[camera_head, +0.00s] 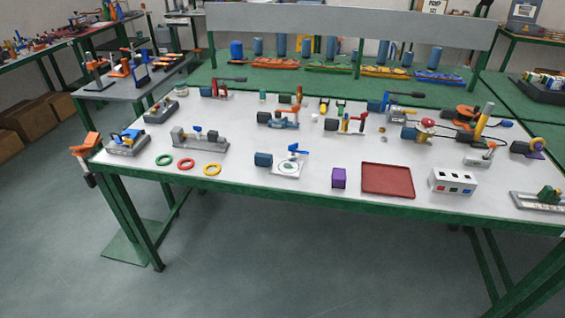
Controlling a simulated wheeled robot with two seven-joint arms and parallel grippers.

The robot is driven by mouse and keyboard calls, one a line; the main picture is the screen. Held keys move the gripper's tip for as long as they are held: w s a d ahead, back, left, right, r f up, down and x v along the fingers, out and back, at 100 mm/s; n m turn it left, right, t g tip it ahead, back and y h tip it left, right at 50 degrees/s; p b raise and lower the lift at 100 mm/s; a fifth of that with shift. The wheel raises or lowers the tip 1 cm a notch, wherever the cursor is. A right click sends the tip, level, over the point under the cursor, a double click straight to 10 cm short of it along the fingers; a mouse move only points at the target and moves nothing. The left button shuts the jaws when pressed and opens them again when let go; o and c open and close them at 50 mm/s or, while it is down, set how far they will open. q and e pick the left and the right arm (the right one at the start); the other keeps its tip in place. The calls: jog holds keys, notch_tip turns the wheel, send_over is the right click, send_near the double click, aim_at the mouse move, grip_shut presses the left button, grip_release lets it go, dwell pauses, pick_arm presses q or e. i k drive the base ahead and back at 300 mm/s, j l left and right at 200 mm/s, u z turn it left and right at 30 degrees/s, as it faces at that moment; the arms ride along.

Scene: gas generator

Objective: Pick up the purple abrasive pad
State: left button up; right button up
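A small upright purple block (339,178), the thing that best fits the purple abrasive pad, stands near the front edge of the white-topped table (240,185). It is just left of a flat dark red tray (387,180) and apart from it. Nothing covers the block from this side. Neither of my grippers shows in the head view.
Left of the block are a small device with a round dial (289,166) and green, red and yellow rings (212,170). A white box with coloured squares (453,181) stands right of the tray. Several tools fill the back. The floor (300,260) in front is clear.

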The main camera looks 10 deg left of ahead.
aim_at(338, 175)
jog(key=i+j, duration=0.95)
jog(key=i, duration=0.15)
